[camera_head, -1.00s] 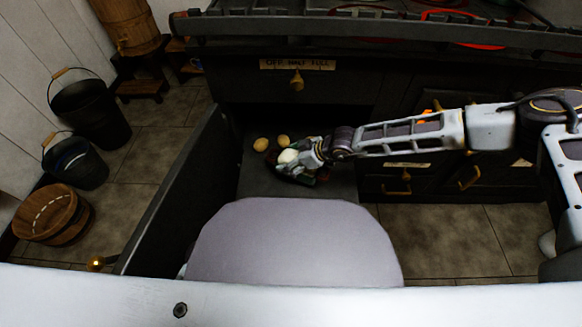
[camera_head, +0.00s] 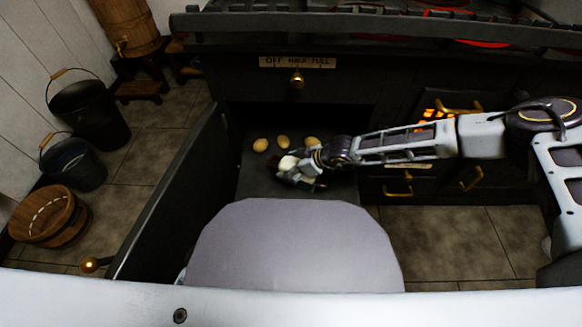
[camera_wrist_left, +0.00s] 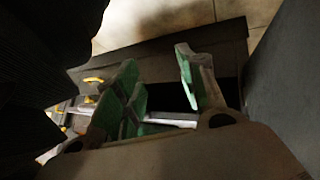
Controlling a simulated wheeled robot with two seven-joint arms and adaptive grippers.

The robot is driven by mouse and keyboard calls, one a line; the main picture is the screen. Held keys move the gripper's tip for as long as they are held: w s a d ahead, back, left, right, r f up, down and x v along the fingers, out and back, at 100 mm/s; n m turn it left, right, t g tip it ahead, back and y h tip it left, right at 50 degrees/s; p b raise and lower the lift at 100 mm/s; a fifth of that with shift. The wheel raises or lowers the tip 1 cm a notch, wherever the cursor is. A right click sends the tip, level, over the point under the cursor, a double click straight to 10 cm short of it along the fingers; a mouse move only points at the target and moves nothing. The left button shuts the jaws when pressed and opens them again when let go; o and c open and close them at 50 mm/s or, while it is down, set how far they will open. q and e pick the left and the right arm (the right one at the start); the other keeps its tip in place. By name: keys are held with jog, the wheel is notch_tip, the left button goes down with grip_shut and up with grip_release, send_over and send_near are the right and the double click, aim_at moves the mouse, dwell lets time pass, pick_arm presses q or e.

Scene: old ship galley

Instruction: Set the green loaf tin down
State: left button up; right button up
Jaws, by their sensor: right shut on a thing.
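My right gripper (camera_head: 291,173) reaches in from the right, low inside the open dark compartment of the stove. It is shut on the green loaf tin (camera_head: 320,185), of which only a small dark green part seems to show beside the fingers. The fingers and wrist hide most of it, and I cannot tell whether it touches the compartment floor (camera_head: 262,182). My left gripper (camera_wrist_left: 162,75) shows only in the left wrist view, with its green-padded fingers apart and nothing between them.
Three tan rounded lumps (camera_head: 283,141) lie behind the right gripper in the compartment. Its dark door (camera_head: 185,190) stands open on the left. Lit coals glow behind a grate (camera_head: 436,114). Buckets (camera_head: 88,112) and a wooden tub (camera_head: 50,213) stand on the left floor.

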jog(key=o, duration=0.9)
jog(key=shift+f, duration=0.15)
jog(key=o, duration=0.5)
